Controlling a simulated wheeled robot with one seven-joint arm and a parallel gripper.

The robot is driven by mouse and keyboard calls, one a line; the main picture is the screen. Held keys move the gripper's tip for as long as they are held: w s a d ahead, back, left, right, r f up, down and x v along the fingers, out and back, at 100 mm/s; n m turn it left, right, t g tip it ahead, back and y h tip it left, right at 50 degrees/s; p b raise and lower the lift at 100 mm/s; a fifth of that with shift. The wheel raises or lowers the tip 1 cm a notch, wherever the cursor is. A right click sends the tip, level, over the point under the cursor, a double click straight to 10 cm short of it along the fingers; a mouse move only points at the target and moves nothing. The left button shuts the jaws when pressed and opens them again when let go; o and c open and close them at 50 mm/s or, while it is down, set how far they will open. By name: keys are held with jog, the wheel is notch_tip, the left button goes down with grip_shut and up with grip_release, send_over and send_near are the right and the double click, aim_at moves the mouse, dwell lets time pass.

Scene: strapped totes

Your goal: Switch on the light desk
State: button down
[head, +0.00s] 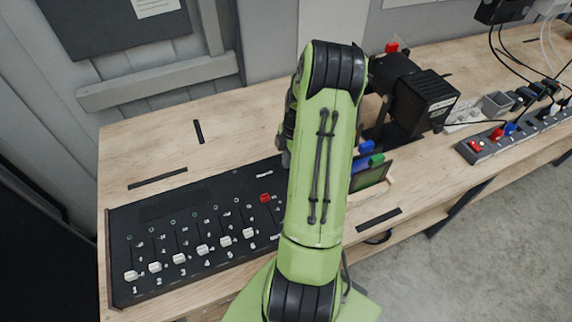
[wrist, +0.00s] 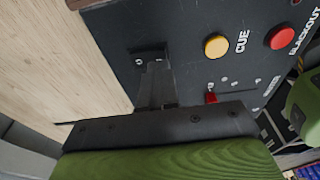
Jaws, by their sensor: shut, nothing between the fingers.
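The light desk (head: 165,216) is a black panel on the wooden bench, at the lower left of the head view. In the wrist view the desk (wrist: 185,22) shows a yellow CUE button (wrist: 216,46), a red BLACKOUT button (wrist: 282,38) and a small red part (wrist: 211,98), partly hidden behind my gripper's body. My gripper (wrist: 150,58) is shut and empty over the desk near its edge; contact cannot be told. The head view hides its fingertips.
A power strip (head: 486,148) with several plugs and cables lies on the right of the bench (head: 235,115). Blue (head: 366,147) and green (head: 376,160) items stand just right of my arm. The bench behind the desk is mostly bare, with dark strips on it.

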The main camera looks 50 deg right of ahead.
jog(key=shift+f+b, duration=0.5)
jog(key=shift+f, duration=0.15)
jog(key=shift+r, duration=0.1)
notch_tip(320, 180, up, 7)
jog(key=p, duration=0.4)
jog(key=shift+p, duration=0.35)
dwell(0.3)
